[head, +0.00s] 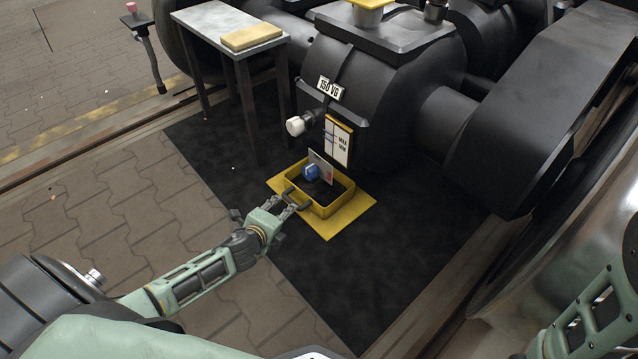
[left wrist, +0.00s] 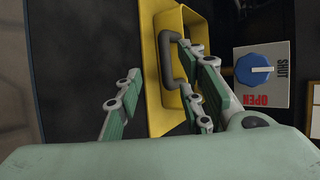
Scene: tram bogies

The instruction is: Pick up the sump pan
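The sump pan (head: 322,209) is a yellow, open-topped box with a dark inside, sitting on a flat yellow mat (head: 350,222) below the black gear housing. A dark handle (left wrist: 166,62) stands out from the pan's near side. My left gripper (head: 291,202) is at that handle. In the left wrist view its fingers (left wrist: 160,85) are spread apart, one to the left of the handle and the others at its right. I cannot tell whether any finger touches the handle. The pan's rim shows behind the fingers (left wrist: 188,14). My right gripper is not in view.
A blue valve knob (head: 311,172) on a plate marked SHUT and OPEN sits just above the pan; it also shows in the left wrist view (left wrist: 254,70). A white knob (head: 296,126) juts out above. A small table (head: 210,22) stands behind. The dark floor mat (head: 262,288) is clear in front.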

